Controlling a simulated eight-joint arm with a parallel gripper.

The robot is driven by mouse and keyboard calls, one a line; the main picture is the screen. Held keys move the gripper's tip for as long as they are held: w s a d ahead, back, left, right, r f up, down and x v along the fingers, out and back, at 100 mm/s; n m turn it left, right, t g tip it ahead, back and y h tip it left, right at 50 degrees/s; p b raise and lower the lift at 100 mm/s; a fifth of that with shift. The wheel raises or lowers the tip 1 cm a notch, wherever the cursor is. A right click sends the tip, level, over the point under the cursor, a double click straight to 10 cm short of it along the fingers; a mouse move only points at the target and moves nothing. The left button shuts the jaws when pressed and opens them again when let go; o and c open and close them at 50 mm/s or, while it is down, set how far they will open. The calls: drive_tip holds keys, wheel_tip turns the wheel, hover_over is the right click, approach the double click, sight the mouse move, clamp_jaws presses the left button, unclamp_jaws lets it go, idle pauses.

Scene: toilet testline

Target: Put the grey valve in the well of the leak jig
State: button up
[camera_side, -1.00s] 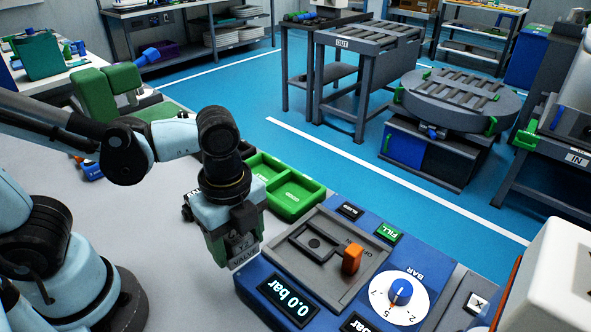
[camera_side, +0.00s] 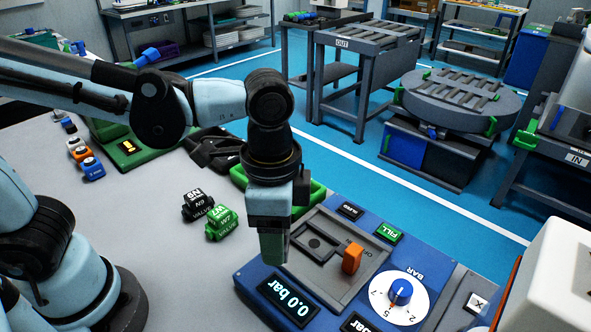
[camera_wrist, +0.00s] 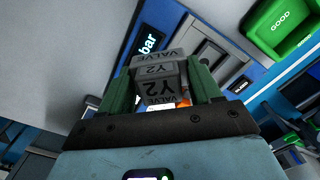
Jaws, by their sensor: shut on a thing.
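My gripper (camera_side: 274,247) is shut on the grey valve, which shows between the green fingers in the wrist view (camera_wrist: 157,88) with "VALVE" and "Y2" on it. In the side view the near finger hides the valve. The gripper points down over the left edge of the blue leak jig (camera_side: 245,283).
An orange lever (camera_side: 352,258) stands right of the well, near a blue dial knob (camera_side: 400,291). A green tray (camera_side: 316,192) lies behind my gripper. A black valve (camera_side: 197,205) and a green valve (camera_side: 222,224) sit on the table to the left.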

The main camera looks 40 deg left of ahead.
sight(314, 245)
drive_tip(key=w+f+n, duration=0.2)
drive_tip(key=w+n, duration=0.7)
drive_tip(key=n, duration=0.1)
drive_tip(key=shift+w+a+f, duration=0.1)
drive_tip(key=shift+w+f, duration=0.05)
drive_tip(key=shift+f, duration=1.4)
drive_tip(key=shift+w+a+f, duration=0.1)
drive_tip(key=shift+f, duration=1.4)
drive_tip(key=shift+f, duration=0.25)
drive_tip(key=o, duration=1.2)
wheel_tip(314, 245, up, 11)
drive_tip(key=s+a+t, duration=0.2)
drive_tip(key=a, duration=0.3)
drive_tip(key=s+a+f+t, duration=0.1)
drive_tip(key=a+t, duration=0.1)
drive_tip(key=a, duration=0.4)
drive_tip(key=s+a+t, duration=0.2)
drive_tip(key=a+t, duration=0.1)
drive_tip(key=a, duration=0.2)
drive_tip(key=shift+s+a+f, duration=0.2)
drive_tip(key=shift+s+a, duration=0.05)
drive_tip(key=shift+s, duration=0.05)
